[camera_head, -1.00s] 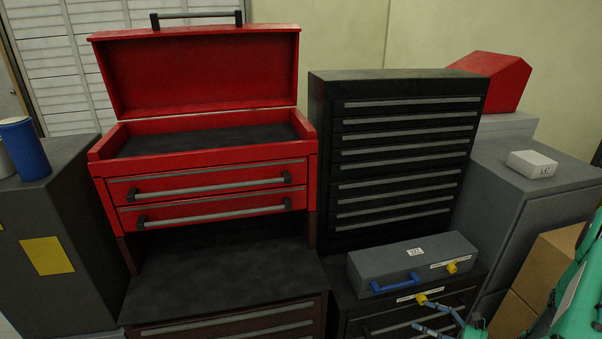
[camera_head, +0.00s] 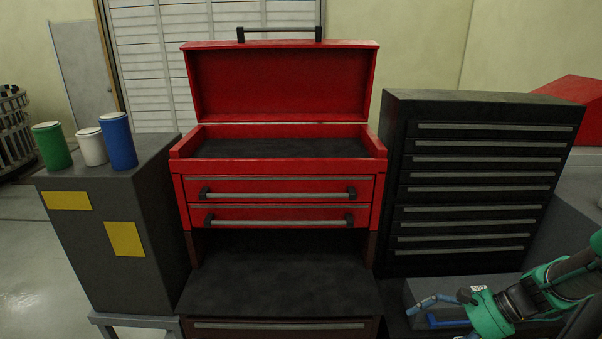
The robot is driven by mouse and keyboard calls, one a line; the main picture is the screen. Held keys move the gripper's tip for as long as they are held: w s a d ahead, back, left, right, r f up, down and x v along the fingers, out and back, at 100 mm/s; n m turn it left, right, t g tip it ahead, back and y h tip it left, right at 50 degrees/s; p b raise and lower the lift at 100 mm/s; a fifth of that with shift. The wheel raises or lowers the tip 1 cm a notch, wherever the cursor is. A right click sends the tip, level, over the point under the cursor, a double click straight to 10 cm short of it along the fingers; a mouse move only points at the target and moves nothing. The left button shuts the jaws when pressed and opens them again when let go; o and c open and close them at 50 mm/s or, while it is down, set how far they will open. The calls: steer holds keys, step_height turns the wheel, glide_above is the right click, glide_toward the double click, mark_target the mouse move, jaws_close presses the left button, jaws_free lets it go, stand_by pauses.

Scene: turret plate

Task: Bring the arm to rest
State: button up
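My arm, green and black, reaches in from the right edge in the head view. My gripper (camera_head: 421,304), with blue finger links, points left at the lower right. It is in front of the grey case (camera_head: 426,287), close to the case's blue handle (camera_head: 446,322). I cannot tell whether it touches the case. The fingers are small and partly overlap the case, so their opening is unclear. No held object can be made out. The arm hides much of the case.
A red tool chest (camera_head: 283,218) with its lid up stands in the middle, above a black worktop (camera_head: 280,292). A black drawer cabinet (camera_head: 395,145) is behind my arm. Green, white and blue cups (camera_head: 118,142) stand on a grey cabinet (camera_head: 85,250) at left.

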steer(key=s+a+r+n+t+h, duration=0.2)
steer(key=s+a+r+n+h, duration=0.2)
steer(key=r, duration=0.5)
steer(key=s+a+r+n+t+h, duration=0.2)
steer(key=s+a+r+n+h, duration=0.2)
steer(key=s+r+n, duration=0.3)
steer(key=shift+s+a+r+h, duration=0.4)
steer(key=shift+s+a+r, duration=0.2)
steer(key=shift+s+r, duration=0.5)
